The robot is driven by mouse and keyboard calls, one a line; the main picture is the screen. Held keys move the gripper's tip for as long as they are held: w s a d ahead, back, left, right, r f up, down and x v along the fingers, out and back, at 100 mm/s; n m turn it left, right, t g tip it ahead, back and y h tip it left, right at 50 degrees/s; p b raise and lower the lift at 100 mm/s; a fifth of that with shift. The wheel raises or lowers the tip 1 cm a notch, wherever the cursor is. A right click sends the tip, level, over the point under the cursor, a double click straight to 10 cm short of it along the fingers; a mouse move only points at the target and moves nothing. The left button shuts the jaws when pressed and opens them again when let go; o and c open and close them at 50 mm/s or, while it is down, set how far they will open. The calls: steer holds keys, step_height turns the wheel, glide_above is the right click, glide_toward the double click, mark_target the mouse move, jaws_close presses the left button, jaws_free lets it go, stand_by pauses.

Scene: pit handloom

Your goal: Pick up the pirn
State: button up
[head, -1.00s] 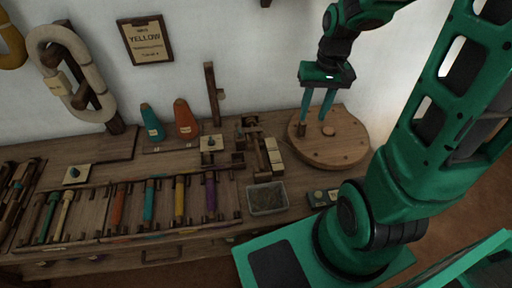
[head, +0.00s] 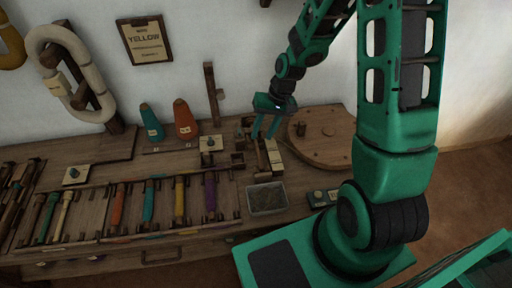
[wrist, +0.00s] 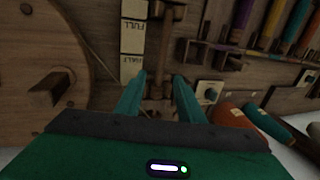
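Coloured pirns lie side by side in a rack (head: 103,213) on the bench: orange (head: 118,205), teal (head: 149,201), yellow (head: 180,199) and purple (head: 210,192). Green (head: 47,219) and cream (head: 63,215) ones lie further left. The wrist view shows the purple (wrist: 240,14) and yellow (wrist: 271,18) ones at upper right. I cannot tell which is meant. My gripper (head: 263,139) is open, its fingers pointing down over a small wooden device (head: 257,160), right of the rack. In the wrist view, the device's wooden post lies between the fingers (wrist: 158,82); contact cannot be told.
A round wooden board (head: 325,150) with a peg stands right of my gripper. A metal tray (head: 267,199) sits in front. Teal (head: 151,123) and orange (head: 185,121) cones stand behind the rack. A sign reading YELLOW (head: 145,40) hangs on the wall.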

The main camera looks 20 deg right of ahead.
mark_target(257, 146)
steer(key=shift+x, duration=2.9)
steer(key=shift+s, duration=0.15)
jaws_close()
